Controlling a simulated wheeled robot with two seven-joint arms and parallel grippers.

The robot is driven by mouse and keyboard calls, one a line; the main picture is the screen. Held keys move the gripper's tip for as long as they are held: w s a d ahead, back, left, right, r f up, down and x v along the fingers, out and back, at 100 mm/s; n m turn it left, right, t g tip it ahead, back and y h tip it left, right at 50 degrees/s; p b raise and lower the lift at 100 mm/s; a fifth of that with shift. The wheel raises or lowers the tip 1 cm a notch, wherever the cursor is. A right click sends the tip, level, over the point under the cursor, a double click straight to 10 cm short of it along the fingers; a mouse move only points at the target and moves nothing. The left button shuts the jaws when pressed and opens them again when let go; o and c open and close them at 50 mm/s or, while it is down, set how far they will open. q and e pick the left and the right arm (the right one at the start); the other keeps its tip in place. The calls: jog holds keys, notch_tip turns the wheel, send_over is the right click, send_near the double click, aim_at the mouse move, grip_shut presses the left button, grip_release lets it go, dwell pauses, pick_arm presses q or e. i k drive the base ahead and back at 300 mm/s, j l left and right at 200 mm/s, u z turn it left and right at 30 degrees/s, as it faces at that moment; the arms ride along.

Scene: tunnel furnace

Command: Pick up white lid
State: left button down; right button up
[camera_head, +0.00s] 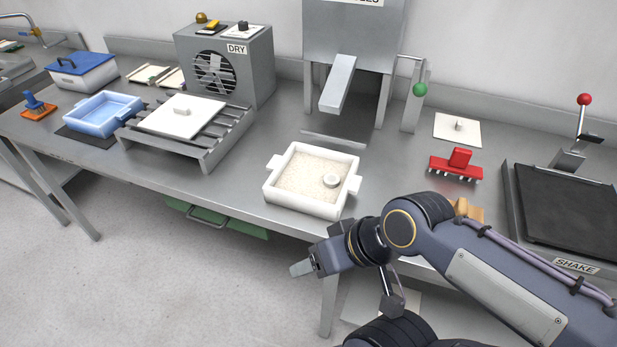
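Two flat white squares with a raised handle look like lids. One white lid (457,129), with a small upright knob, lies on the table at the back right, behind a red tool. The other, a larger white plate (190,118) with a block handle, lies on the slatted metal rack at the left. My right gripper (301,267) hangs in front of the table edge, below the white box, apart from both lids. It appears empty, but its finger opening is not clear. My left gripper is not in view.
A white box (267,190) of pale granules, with a small round white piece inside, stands at the front edge. A red toothed tool (456,167), a black shaker tray (570,212), a grey chute (338,84) and a dryer (257,68) surround it.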

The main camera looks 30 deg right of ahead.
aim_at(183, 117)
jog(key=i+j+z, duration=0.2)
jog(key=i+j, duration=0.2)
jog(key=i+j+z, duration=0.2)
jog(key=i+j, duration=0.3)
jog(key=i+j+z, duration=0.2)
jog(key=i+j, duration=0.25)
jog(key=i+j+z, duration=0.15)
jog(key=i+j, duration=0.25)
jog(key=j, duration=0.25)
